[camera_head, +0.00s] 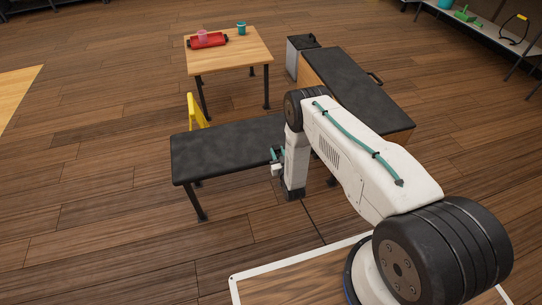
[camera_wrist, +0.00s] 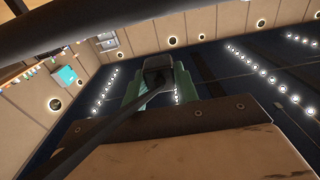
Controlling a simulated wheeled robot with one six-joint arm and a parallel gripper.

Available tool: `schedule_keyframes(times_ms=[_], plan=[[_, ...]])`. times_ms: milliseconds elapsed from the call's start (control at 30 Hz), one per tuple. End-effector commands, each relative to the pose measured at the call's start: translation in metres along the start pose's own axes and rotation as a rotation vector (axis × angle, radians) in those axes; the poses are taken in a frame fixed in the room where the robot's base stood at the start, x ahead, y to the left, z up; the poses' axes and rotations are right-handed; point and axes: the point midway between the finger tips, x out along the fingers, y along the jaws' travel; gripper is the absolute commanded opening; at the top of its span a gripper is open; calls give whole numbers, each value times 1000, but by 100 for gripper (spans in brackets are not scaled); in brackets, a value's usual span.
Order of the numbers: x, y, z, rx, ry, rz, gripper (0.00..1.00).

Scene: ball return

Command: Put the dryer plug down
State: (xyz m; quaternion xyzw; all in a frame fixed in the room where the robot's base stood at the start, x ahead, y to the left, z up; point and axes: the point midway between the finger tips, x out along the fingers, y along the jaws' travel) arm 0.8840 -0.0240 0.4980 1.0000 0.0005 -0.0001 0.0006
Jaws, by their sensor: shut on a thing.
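My gripper (camera_wrist: 157,88) has two green fingers shut on a dark block, which I take to be the dryer plug (camera_wrist: 158,66). A dark cable (camera_wrist: 95,140) runs from it to the lower left in the wrist view. In the head view my gripper (camera_head: 277,158) is small, beside the right end of the black-topped bench (camera_head: 215,150). The plug is too small to make out clearly there. I cannot tell whether it touches the bench.
A yellow sign (camera_head: 195,112) stands behind the bench. A dark-topped cabinet (camera_head: 355,90) is behind my arm. The floor at left is clear.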

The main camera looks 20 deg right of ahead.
Motion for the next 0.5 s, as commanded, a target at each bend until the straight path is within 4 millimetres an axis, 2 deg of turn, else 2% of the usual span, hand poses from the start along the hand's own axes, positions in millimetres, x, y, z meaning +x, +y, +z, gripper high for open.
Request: schedule_keyframes(times_ms=[100,300,500], plan=[[13,-13,2,0,0,-2,0],[26,-24,3,0,0,-1,0],[25,-22,34,0,-1,1,0]])
